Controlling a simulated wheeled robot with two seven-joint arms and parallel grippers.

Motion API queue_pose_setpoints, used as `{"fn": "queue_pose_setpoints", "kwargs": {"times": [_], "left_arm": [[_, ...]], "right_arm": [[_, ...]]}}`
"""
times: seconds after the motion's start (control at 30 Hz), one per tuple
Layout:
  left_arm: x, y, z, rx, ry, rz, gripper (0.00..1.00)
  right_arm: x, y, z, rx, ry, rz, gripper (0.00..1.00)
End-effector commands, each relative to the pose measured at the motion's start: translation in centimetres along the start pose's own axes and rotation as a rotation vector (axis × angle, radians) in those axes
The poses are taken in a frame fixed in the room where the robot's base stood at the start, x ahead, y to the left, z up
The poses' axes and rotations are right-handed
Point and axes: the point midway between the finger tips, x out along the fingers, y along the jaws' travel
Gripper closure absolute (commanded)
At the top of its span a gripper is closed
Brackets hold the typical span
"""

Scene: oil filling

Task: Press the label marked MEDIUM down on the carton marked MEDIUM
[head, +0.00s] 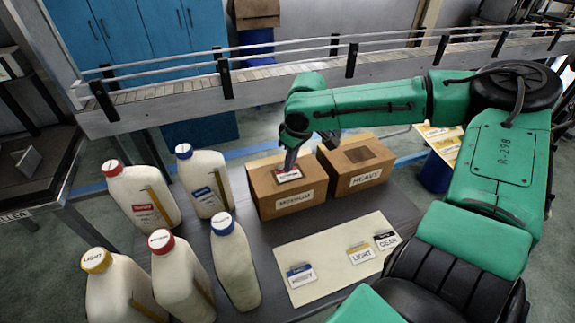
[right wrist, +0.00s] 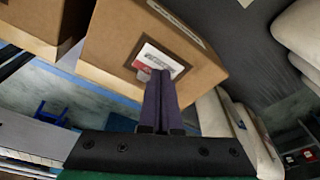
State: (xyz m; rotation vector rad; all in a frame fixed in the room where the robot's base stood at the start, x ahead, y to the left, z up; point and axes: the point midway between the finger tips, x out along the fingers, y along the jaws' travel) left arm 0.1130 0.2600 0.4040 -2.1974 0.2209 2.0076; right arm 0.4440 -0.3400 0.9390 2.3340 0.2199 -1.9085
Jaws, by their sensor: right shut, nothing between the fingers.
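The carton marked MEDIUM (head: 268,193) is a brown box on the grey table, its marked side facing me. A small white label with red (head: 287,175) lies on its top; its print is too small to read. It also shows in the right wrist view (right wrist: 150,58) on the carton (right wrist: 112,35). My right gripper (head: 290,168) points down at the label with its fingers together and empty. In the right wrist view the dark fingertips (right wrist: 161,73) overlap the label's edge; I cannot tell how firmly they touch. My left gripper is not in view.
The HEAVY carton (head: 362,180) stands close on the right. A cream board (head: 312,252) in front holds labels marked HEAVY (head: 301,275), LIGHT (head: 361,253) and GEAR (head: 386,240). Several capped white jugs (head: 205,181) stand on the left. A conveyor (head: 290,78) runs behind.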

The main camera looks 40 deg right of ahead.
Motion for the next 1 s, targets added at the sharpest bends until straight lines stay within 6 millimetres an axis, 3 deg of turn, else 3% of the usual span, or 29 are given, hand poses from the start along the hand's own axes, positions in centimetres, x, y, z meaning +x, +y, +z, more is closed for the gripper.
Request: {"fn": "queue_pose_setpoints", "kwargs": {"times": [1.0], "left_arm": [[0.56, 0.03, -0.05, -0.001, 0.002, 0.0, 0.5]], "right_arm": [[0.88, 0.0, 0.18, 0.0, 0.0, 0.0, 1.0]]}}
